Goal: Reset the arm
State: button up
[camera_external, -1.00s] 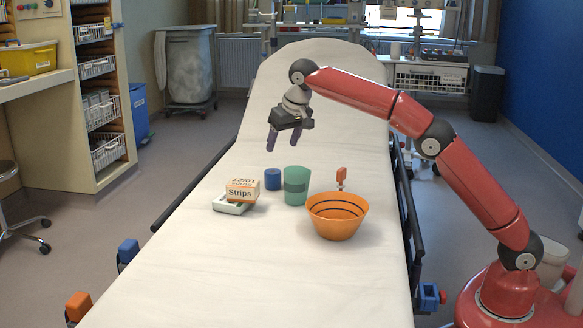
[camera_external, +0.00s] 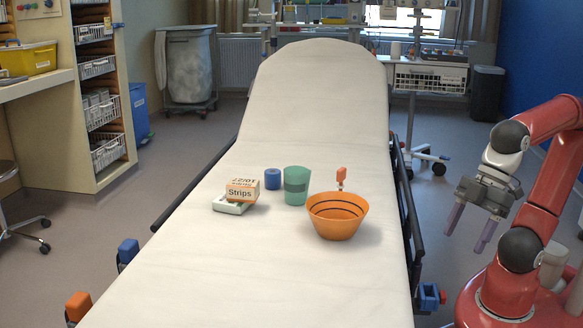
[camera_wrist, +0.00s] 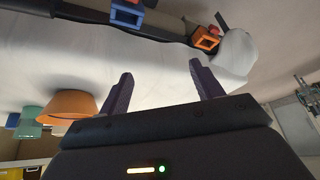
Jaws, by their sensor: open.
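My gripper (camera_external: 468,230) is open and empty. It hangs with its fingers pointing down, to the right of the stretcher and close to my red arm, which is folded back. In the wrist view its two dark fingers (camera_wrist: 160,90) stand apart with nothing between them. No object of the stretcher is near the fingers.
The stretcher (camera_external: 230,270) holds an orange bowl (camera_external: 337,222), a green cup (camera_external: 296,186), a blue cup (camera_external: 272,179), a Strips box (camera_external: 242,191) on a white-green item (camera_external: 229,208), and an orange-topped item (camera_external: 341,175) behind the bowl. A rail (camera_external: 408,215) runs along its right edge.

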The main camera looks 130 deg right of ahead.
jog(key=s+a+f+n, duration=0.1)
jog(key=s+a+f, duration=0.2)
jog(key=s+f, duration=0.1)
jog(key=shift+s+f+n, duration=0.15)
jog(key=shift+f+n, duration=0.1)
jog(key=shift+n, duration=0.15)
dwell(0.9)
